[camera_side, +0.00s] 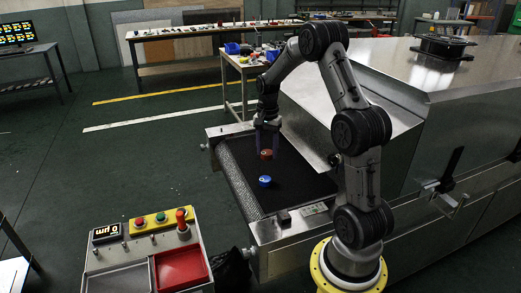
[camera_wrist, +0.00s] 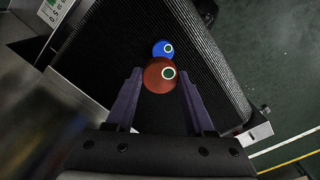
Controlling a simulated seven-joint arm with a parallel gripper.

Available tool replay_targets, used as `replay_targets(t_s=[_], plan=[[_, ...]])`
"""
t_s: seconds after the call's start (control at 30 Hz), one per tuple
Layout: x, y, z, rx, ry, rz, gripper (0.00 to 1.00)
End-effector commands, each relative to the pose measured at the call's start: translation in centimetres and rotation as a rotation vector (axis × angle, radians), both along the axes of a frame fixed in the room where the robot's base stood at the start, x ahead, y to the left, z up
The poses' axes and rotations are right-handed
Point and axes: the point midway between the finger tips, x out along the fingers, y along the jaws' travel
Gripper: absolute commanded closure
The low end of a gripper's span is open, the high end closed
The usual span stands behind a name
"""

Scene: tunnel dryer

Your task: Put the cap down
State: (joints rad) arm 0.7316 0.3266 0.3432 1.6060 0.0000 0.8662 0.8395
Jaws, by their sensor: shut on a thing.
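A red-brown round cap (camera_side: 266,154) with a green and white dot on top is between the fingertips of my gripper (camera_side: 267,148). In the wrist view the same cap (camera_wrist: 156,78) sits between the two dark purple fingers (camera_wrist: 160,80), which are shut on it. It is over the black conveyor belt (camera_side: 300,180); I cannot tell whether it touches the belt. A blue round cap (camera_side: 265,181) with a similar dot stands on the belt, nearer the side camera. It also shows just beyond the held cap in the wrist view (camera_wrist: 163,48).
The belt leads into the large metal dryer housing (camera_side: 475,120) on the right. Metal side rails (camera_side: 222,131) bound the belt. A control panel (camera_side: 140,245) with buttons and a red tray (camera_side: 181,267) stands at front left. Bare belt lies around the caps.

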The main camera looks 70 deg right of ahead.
Motion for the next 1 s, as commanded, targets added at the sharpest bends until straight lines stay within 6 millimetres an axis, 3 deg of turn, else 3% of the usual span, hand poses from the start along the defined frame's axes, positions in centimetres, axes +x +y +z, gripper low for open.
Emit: replay_targets(t_s=[0.23,0.67,0.77,1.0], plan=[[-2.1,1.9,1.3,-0.001,-0.001,0.000,1.00],[-3.1,2.8,1.2,0.000,0.000,0.094,1.00],[-3.5,4.6,0.9,-0.001,-0.001,0.202,1.00],[-2.4,11.7,1.2,-0.002,-0.001,0.515,1.00]])
